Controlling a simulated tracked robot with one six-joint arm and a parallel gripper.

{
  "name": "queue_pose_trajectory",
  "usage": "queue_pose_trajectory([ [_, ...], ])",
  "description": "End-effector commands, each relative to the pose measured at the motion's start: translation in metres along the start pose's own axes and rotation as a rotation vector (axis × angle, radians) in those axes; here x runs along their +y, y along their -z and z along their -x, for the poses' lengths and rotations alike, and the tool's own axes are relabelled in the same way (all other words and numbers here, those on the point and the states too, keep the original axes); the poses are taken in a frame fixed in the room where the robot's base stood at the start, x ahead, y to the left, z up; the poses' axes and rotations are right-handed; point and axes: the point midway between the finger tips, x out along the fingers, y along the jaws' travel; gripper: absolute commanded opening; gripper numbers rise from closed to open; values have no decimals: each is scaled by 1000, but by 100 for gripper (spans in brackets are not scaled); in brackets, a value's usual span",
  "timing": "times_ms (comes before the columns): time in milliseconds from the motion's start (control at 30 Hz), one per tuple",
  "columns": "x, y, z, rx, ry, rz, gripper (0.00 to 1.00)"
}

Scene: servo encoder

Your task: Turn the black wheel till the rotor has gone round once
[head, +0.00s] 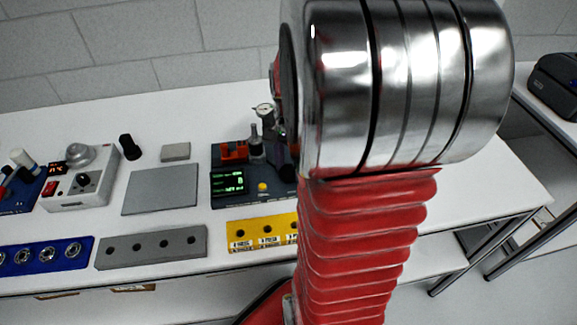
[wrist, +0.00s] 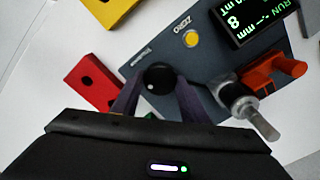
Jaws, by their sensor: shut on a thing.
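The black wheel (wrist: 159,78) shows in the wrist view as a round knob with a small white dot, on the dark grey encoder unit (wrist: 205,55). My gripper (wrist: 155,92) is shut on the wheel, with one finger on each side of it. The unit has a lit display (wrist: 245,20) with green text and a yellow button (wrist: 190,40). In the head view the unit's display (head: 229,181) and yellow button (head: 262,187) show, but my arm hides much of its right side. I cannot make out the rotor for certain.
A yellow holed block (head: 240,235) lies in front of the unit. A grey plate (head: 160,190), a grey holed block (head: 150,248) and a blue block (head: 45,256) lie to the left. A red block (wrist: 92,82) and an orange clamp (wrist: 275,72) are near my gripper in the wrist view.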

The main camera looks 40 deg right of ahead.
Motion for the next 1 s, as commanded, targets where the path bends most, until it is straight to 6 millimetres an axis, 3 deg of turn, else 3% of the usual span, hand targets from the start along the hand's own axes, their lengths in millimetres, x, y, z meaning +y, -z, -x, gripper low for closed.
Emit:
queue_pose_trajectory([
  [333,-3,-2,0,-3,6,-169,18],
  [833,-4,-1,1,-2,8,-195,18],
  [867,-4,-1,1,-2,8,-195,42],
  [1000,-3,-1,1,-1,7,-194,51],
])
